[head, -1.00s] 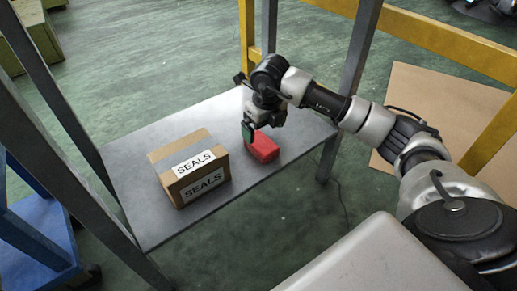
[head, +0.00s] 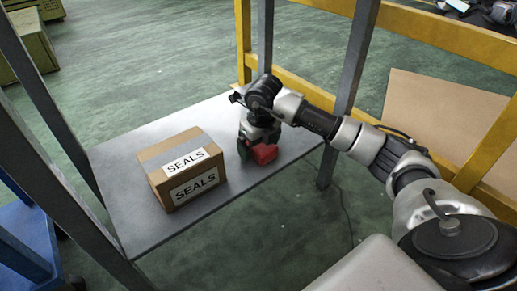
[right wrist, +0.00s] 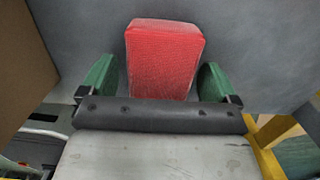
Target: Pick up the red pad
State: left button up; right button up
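The red pad (head: 265,154) lies on the grey metal shelf (head: 150,222), to the right of the cardboard box. My right gripper (head: 256,147) is down at the pad, pointing downward. In the right wrist view the red pad (right wrist: 164,58) lies between the two green fingers of my right gripper (right wrist: 157,77). The far part of the grip is hidden in the head view. My left gripper is not in view.
A cardboard box (head: 158,188) labelled SEALS stands left of the pad; its side (right wrist: 22,75) shows at the wrist view's left. Grey posts (head: 350,95) rise at the shelf corners. A yellow rail (head: 430,30) runs behind. Shelf room is free in front of the pad.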

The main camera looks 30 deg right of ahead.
jog(key=c, duration=0.9)
